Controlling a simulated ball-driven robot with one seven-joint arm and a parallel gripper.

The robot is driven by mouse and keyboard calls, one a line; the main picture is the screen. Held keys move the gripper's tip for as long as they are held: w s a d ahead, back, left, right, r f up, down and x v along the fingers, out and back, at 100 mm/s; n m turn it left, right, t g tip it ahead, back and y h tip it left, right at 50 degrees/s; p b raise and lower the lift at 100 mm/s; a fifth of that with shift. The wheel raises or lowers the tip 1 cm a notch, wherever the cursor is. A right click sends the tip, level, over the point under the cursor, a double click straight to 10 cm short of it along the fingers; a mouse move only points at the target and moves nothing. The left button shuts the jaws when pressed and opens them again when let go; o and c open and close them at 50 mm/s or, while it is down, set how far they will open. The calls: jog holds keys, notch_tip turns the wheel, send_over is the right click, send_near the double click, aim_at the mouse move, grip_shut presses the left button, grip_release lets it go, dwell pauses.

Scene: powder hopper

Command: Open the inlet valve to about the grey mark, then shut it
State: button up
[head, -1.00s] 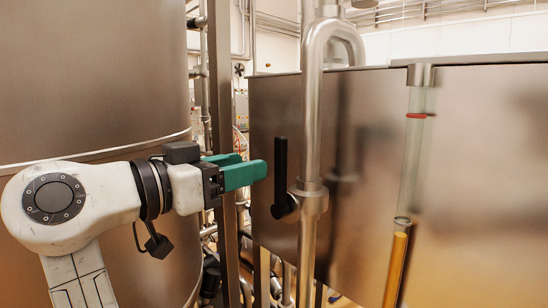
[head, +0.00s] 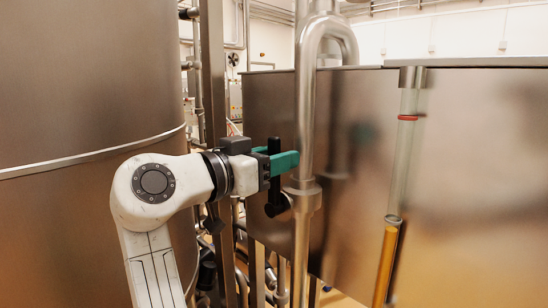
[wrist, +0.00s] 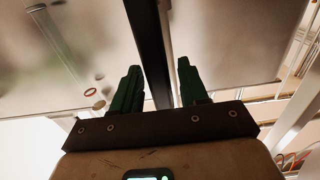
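The inlet valve's black lever (head: 275,186) stands upright beside the vertical steel pipe; its hub (head: 283,203) sits low against the pipe. My gripper (head: 284,157) reaches from the left at the lever's upper part, and the near green finger hides some of it. In the wrist view the dark lever (wrist: 150,40) runs between the two spread green fingers (wrist: 158,70), with a gap on each side. The sight tube (head: 407,160) on the hopper has a red ring (head: 407,117) near its top and amber powder (head: 387,260) in its lower part. I cannot make out a grey mark.
The steel hopper (head: 470,180) fills the right side. The bent pipe (head: 304,110) stands just beyond my fingertips. A big steel tank (head: 85,80) is at the left, with posts and thin pipes (head: 213,70) behind my arm.

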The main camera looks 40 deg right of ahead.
grip_shut()
dwell(0.5)
jog(key=s+f+m+b, duration=0.9)
jog(key=m+b, duration=1)
jog(key=b, duration=0.7)
jog(key=shift+s+f, duration=0.3)
jog(key=shift+f, duration=0.65)
jog(key=shift+f+m, duration=0.1)
jog(key=shift+m, duration=0.2)
jog(key=shift+o, duration=0.7)
grip_release()
